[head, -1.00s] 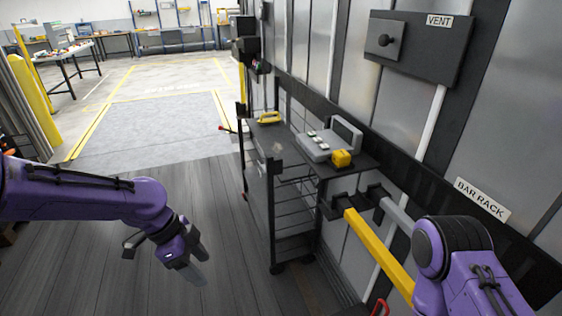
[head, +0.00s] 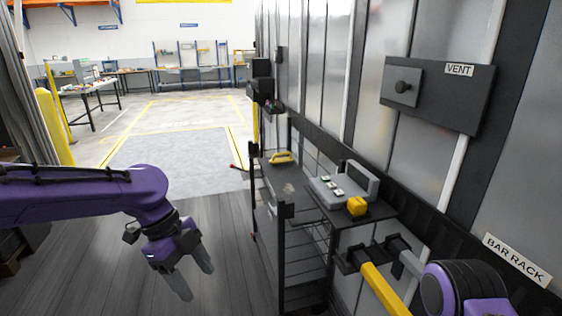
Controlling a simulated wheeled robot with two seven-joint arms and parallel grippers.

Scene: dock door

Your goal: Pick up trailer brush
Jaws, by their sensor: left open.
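A yellow-handled item (head: 282,158), which looks like the trailer brush, lies on the far end of the dark cart's top shelf (head: 283,185). It is small in view, and its bristles cannot be made out. My left gripper (head: 189,271) hangs over the wooden floor to the left of the cart, pointing down. Its two fingers are apart with nothing between them. It is nearer to me than the yellow item and well clear of it. My right arm shows at the lower right, but its gripper is out of view.
A yellow bar (head: 385,290) rests in the wall rack in front. A vent panel (head: 437,93) is on the right wall. The floor (head: 225,240) left of the cart is clear.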

